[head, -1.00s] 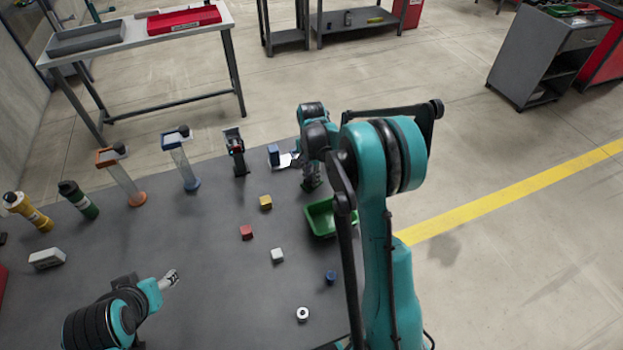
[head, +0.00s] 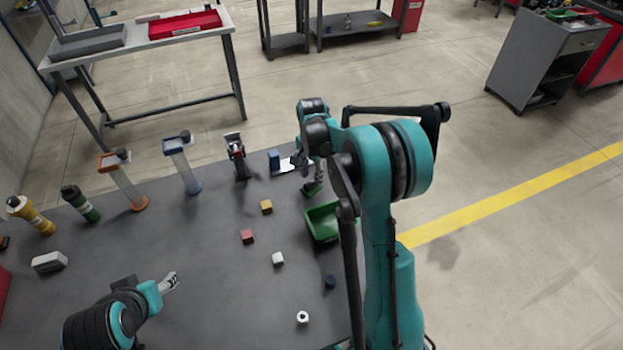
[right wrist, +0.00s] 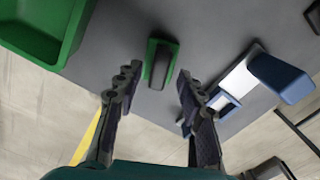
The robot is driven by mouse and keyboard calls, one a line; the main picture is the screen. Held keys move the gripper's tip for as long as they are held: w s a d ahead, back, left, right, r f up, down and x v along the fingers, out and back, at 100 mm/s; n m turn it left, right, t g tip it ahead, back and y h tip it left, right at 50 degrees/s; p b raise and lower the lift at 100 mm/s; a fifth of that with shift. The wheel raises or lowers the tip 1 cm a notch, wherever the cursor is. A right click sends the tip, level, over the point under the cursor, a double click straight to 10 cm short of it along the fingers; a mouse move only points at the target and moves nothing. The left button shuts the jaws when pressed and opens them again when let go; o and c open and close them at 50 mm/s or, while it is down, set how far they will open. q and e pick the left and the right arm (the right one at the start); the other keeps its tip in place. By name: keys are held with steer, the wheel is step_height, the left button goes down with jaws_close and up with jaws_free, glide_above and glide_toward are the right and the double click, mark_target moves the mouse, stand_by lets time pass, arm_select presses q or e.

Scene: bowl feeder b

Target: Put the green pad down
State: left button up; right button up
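The green pad (right wrist: 152,52), with a dark raised block on top, lies on the grey table in the right wrist view. In the head view the pad (head: 312,188) shows just behind the green bin, below my right gripper. My right gripper (right wrist: 158,82) is open, with one finger on each side in the picture and a visible gap to the pad. In the head view the right gripper (head: 318,172) is partly covered by my own arm. My left gripper (head: 171,281) is low over the table at lower left; its finger gap is too small to judge.
The green bin (head: 321,224) is close in front of the pad. Several small cubes lie mid-table, including a yellow cube (head: 266,206). Upright tubes line the back left edge.

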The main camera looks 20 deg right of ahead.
mark_target(311, 182)
steer(key=s+a+r+n+t+p, duration=0.1)
steer(key=s+a+r+n, duration=0.15)
steer(key=r, duration=0.55)
steer(key=s+a+r+n+t+p, duration=0.15)
steer(key=s+r, duration=0.25)
steer(key=r, duration=0.4)
steer(key=s+a+n+t, duration=0.2)
steer(key=s+n, duration=0.3)
steer(key=s, duration=0.3)
steer(key=s+a+n+t, duration=0.2)
steer(key=s+a+n, duration=0.2)
steer(key=s, duration=0.4)
steer(key=shift+s+a+f+n+t, duration=0.3)
steer(key=shift+s+n+t, duration=0.1)
steer(key=shift+n, duration=0.2)
steer(key=shift+o, duration=0.5)
